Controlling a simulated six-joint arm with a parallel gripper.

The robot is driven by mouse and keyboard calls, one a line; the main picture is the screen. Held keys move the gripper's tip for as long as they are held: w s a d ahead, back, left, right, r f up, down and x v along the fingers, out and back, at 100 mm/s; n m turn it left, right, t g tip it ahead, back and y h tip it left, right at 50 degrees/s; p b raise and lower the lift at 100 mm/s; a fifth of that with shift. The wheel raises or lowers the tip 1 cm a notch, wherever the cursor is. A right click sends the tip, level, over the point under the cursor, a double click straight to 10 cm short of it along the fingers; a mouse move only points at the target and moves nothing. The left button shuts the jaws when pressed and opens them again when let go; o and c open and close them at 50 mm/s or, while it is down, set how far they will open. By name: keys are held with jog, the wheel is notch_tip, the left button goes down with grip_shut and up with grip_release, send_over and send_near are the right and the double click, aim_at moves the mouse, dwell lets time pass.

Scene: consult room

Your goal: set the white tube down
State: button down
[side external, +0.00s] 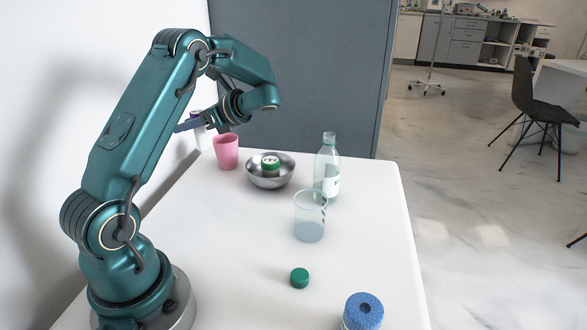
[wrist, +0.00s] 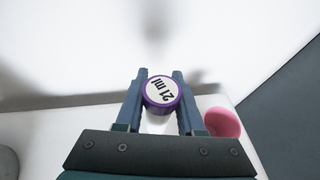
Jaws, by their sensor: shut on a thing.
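The white tube (side external: 202,138) has a purple cap and is upright at the back left of the table, left of the pink cup. In the wrist view its purple-rimmed cap (wrist: 162,90), with a white top marked "21 ml", is between the two blue fingers. My gripper (wrist: 161,88) is shut on the tube near its top. In the side view my gripper (side external: 190,124) is partly behind my arm, beside the tube. Whether the tube's base touches the table cannot be told.
A pink cup (side external: 227,152) stands close by. A steel bowl (side external: 268,180) holds a green-capped item (side external: 270,161). A glass bottle (side external: 327,165), clear beaker (side external: 310,217), green cap (side external: 299,278) and blue-lidded container (side external: 363,310) stand further right. The table's (side external: 235,225) middle is clear.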

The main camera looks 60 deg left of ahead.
notch_tip(320, 180, down, 11)
jog(key=shift+f, duration=0.1)
dwell(0.5)
jog(key=shift+f, duration=0.15)
jog(key=c, duration=0.5)
grip_release()
jog(key=v, duration=1.1)
jog(key=s+d+r+n+t+h, duration=0.2)
jog(key=s+d+n+t+h, duration=0.1)
jog(key=d, duration=0.5)
jog(key=s+d+r+n+t+h, duration=0.3)
jog(key=d+n+t+h, duration=0.1)
jog(key=d, duration=0.4)
jog(key=s+d+r+n+t+h, duration=0.3)
jog(key=d+t, duration=0.3)
jog(key=d, duration=0.2)
jog(key=shift+d+r+n+h, duration=0.25)
jog(key=shift+d+n+h, duration=0.05)
jog(key=shift+n+h, duration=0.3)
